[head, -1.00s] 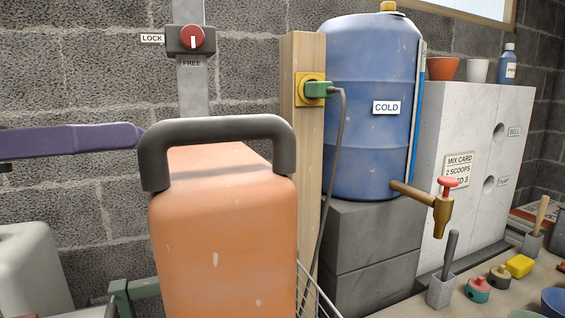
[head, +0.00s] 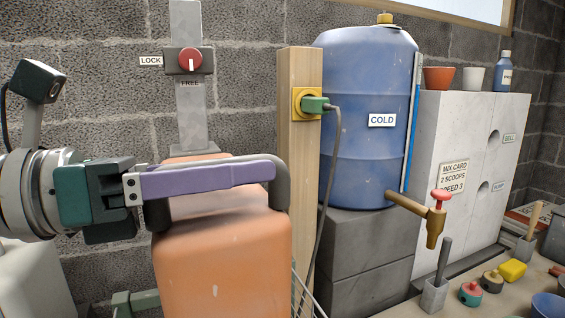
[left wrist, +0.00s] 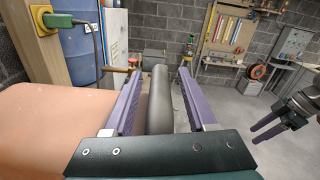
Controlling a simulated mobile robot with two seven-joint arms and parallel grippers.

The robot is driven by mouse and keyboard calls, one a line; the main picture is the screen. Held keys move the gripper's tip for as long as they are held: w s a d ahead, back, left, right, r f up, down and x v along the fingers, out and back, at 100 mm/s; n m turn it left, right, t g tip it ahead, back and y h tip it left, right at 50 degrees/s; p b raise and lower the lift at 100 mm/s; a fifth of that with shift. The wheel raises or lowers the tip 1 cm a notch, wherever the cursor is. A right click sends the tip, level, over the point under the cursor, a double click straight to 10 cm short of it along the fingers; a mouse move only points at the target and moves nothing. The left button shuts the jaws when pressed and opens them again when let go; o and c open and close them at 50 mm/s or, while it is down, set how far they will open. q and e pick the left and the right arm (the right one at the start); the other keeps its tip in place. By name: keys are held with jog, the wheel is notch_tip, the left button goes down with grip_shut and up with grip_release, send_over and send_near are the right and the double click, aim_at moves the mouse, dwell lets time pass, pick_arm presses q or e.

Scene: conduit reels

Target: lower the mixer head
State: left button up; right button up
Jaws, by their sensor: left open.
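The mixer head (head: 222,260) is a big orange block with a dark grey handle (head: 158,214) across its top. It stands in front of a grey column (head: 188,18). My left gripper (head: 268,171) comes in from the left, level with the handle, its purple fingers covering much of the bar. In the left wrist view the handle bar (left wrist: 160,112) lies between the two open fingers, with gaps on both sides. A red knob (head: 190,61) on the column has LOCK at its left and FREE below; its white mark runs up and down. My right gripper (left wrist: 268,127) shows at the right of the left wrist view.
A wooden post (head: 299,150) with a green plug (head: 314,104) stands close to the right of the mixer head. Behind it is a blue COLD barrel (head: 365,150) with a brass tap. Wire bars show low beside the post.

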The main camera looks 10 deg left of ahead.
pick_arm(q)
grip_shut()
jog(key=shift+r, duration=0.1)
dwell(1.2)
